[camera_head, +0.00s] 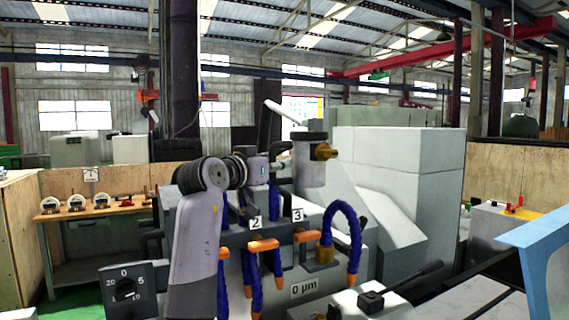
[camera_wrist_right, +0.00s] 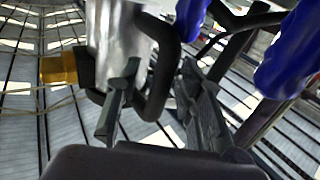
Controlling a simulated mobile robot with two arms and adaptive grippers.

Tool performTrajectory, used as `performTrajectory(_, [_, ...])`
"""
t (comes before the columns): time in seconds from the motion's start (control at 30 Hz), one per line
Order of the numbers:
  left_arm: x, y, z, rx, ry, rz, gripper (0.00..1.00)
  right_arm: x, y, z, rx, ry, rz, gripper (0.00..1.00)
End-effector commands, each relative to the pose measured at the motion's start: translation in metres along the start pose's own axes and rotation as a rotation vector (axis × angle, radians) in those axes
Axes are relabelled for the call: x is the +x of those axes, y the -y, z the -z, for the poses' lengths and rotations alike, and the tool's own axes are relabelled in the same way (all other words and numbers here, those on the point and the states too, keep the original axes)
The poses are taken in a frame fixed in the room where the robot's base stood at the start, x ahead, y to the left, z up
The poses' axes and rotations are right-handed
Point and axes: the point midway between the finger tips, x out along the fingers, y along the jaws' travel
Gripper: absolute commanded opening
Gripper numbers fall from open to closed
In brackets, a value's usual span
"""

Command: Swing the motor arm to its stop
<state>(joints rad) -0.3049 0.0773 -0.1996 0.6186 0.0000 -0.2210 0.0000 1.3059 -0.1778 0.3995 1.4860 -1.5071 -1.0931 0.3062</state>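The grey motor cylinder (camera_head: 309,165) with a brass fitting (camera_head: 325,152) stands above the grinder at mid-picture in the head view. I take it as part of the motor arm. In the right wrist view it looks like a silver cylinder (camera_wrist_right: 112,35) with a black loop handle (camera_wrist_right: 172,50) and the brass piece (camera_wrist_right: 58,68) at the left. My right gripper (camera_head: 282,164) is at the cylinder's left side. In the wrist view its fingers (camera_wrist_right: 160,85) are apart, with part of the handle between them. Contact is unclear. My left gripper is out of view.
Blue coolant hoses (camera_head: 343,230) with orange tips hang below and right of the gripper; one is close in the wrist view (camera_wrist_right: 290,50). A dial box (camera_head: 132,290) is lower left. A bench (camera_head: 95,212) with gauges stands at left. White machine covers (camera_head: 400,150) rise behind.

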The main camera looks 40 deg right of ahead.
Motion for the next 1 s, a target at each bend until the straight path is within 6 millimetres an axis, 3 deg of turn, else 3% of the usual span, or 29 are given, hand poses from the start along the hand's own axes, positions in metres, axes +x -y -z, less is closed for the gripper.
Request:
performTrajectory(0.33, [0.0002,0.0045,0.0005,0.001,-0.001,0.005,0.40,-0.0013,0.0007,0.0005,0.001,0.000,0.001,0.35])
performTrajectory(0.83, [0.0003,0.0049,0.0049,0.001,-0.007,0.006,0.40,-0.0012,0.0006,0.0004,0.001,0.000,0.001,0.01])
performTrajectory(1.0, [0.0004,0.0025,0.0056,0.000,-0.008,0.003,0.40,-0.0013,0.0007,0.0004,0.001,-0.001,0.001,0.00])
